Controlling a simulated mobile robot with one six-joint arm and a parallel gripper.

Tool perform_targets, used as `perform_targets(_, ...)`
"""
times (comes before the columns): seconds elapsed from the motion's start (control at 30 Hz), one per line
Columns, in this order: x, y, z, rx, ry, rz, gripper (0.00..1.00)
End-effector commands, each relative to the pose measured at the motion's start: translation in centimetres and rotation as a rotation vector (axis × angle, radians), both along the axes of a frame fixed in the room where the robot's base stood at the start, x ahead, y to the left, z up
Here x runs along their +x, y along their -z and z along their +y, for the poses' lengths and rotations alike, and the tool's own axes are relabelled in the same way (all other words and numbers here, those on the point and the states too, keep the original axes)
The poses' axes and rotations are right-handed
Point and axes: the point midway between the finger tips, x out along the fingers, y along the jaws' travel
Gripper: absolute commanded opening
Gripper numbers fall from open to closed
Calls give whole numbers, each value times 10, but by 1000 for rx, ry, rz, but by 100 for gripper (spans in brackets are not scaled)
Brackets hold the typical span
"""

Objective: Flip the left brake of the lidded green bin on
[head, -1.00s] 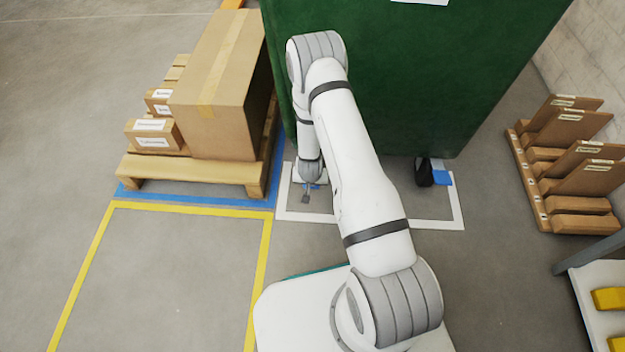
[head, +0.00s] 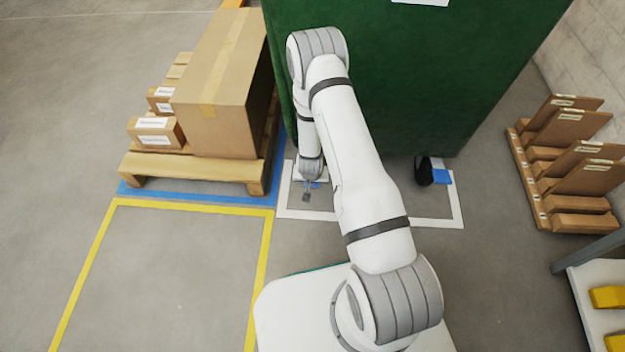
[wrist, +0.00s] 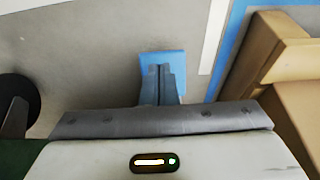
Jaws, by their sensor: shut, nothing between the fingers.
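The green bin (head: 430,80) fills the upper middle of the head view; its lid is out of view. In the wrist view a blue brake pedal (wrist: 177,60) lies right at my gripper's fingertips (wrist: 160,70), partly covered by them. I cannot tell if they touch. In the head view my gripper (head: 307,196) is low at the bin's left front corner, with a bit of blue (head: 315,184) beside it. The fingers are shut and empty. The bin's right brake is a blue pedal (head: 442,177) beside a black caster (head: 424,173).
A wooden pallet (head: 190,170) with a large carton (head: 215,95) stands close left of my gripper; its edge shows in the wrist view (wrist: 285,65). A dark wheel (wrist: 18,105) shows at the wrist view's left. A rack of brown boards (head: 570,165) stands right. Yellow-outlined floor (head: 165,275) is clear.

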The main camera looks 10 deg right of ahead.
Motion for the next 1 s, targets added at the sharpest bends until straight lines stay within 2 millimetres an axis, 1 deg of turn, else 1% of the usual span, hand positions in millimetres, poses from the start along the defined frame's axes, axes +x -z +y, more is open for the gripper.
perform_targets(0.03, -2, -18, 1, 0, 0, -1, 0)
perform_targets(0.07, -3, -24, 2, 0, 0, -1, 0)
perform_targets(0.2, -26, -47, 9, 0, -2, 1, 0)
perform_targets(0.4, -53, -76, 18, 0, -1, 0, 0)
perform_targets(0.6, -67, -89, 22, 0, 0, -1, 0)
perform_targets(1.0, -69, -90, 23, 0, 1, -1, 0)
